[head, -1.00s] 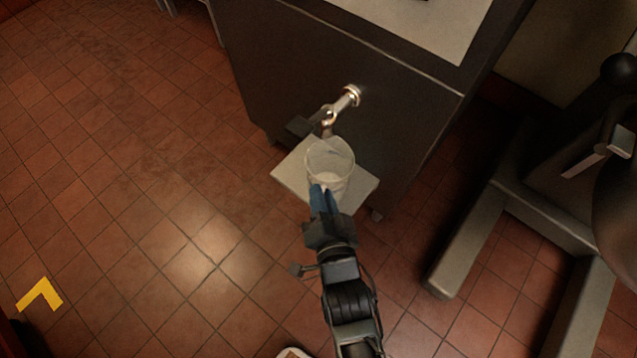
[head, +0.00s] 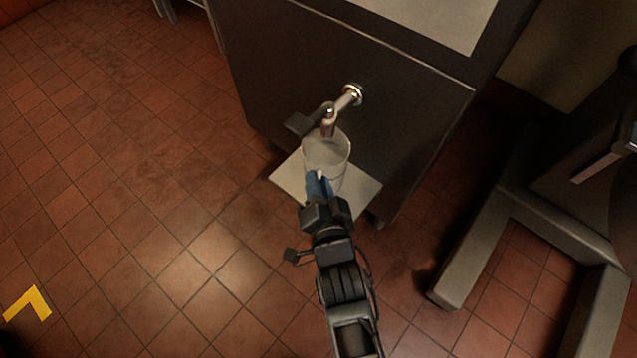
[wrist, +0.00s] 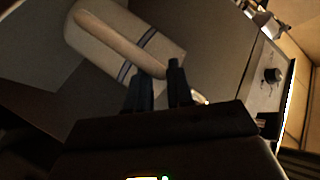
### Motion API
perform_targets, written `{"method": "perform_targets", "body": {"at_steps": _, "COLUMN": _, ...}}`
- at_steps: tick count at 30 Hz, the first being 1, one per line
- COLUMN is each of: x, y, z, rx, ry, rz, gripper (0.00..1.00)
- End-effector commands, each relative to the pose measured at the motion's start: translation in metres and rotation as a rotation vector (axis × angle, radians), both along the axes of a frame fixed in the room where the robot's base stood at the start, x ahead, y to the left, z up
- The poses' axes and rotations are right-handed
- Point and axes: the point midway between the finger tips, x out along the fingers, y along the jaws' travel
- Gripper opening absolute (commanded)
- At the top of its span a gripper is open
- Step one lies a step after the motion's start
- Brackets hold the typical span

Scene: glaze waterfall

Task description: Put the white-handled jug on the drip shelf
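The jug (head: 326,151) is a clear, pale cup seen from above, close under the tap's spout in the head view. In the wrist view its pale rounded body (wrist: 92,38) has dark bands, and a whitish handle (wrist: 120,42) runs toward my fingers. My gripper (head: 318,184) has blue fingertips and is closed around the handle; in the wrist view the fingers (wrist: 160,85) stand on either side of it. The drip shelf (head: 364,193) is a pale square plate below the jug. I cannot tell whether the jug's base touches it.
A metal tap (head: 345,101) juts from the dark cabinet (head: 300,60) just above the jug. A dark block (head: 298,124) sits left of the spout. A grey stand with legs (head: 470,240) is to the right. Tiled floor (head: 140,200) is open to the left.

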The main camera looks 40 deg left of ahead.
Motion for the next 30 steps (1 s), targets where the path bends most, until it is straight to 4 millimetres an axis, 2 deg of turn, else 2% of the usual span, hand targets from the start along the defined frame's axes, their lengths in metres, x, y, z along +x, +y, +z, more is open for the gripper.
{"method": "perform_targets", "body": {"at_steps": 1, "x": 0.0, "y": 0.0, "z": 0.0, "rx": -0.001, "ry": 0.0, "rz": -0.001, "gripper": 0.27}}
{"method": "perform_targets", "body": {"at_steps": 7, "x": 0.0, "y": 0.0, "z": 0.0, "rx": -0.001, "ry": 0.0, "rz": -0.001, "gripper": 0.46}}
{"method": "perform_targets", "body": {"at_steps": 17, "x": 0.0, "y": 0.0, "z": 0.005, "rx": 0.0, "ry": 0.001, "rz": 0.001, "gripper": 0.46}}
{"method": "perform_targets", "body": {"at_steps": 23, "x": -0.021, "y": -0.021, "z": 0.011, "rx": -0.002, "ry": 0.004, "rz": 0.0, "gripper": 0.46}}
{"method": "perform_targets", "body": {"at_steps": 30, "x": -0.055, "y": -0.056, "z": 0.023, "rx": -0.001, "ry": 0.003, "rz": 0.0, "gripper": 0.46}}
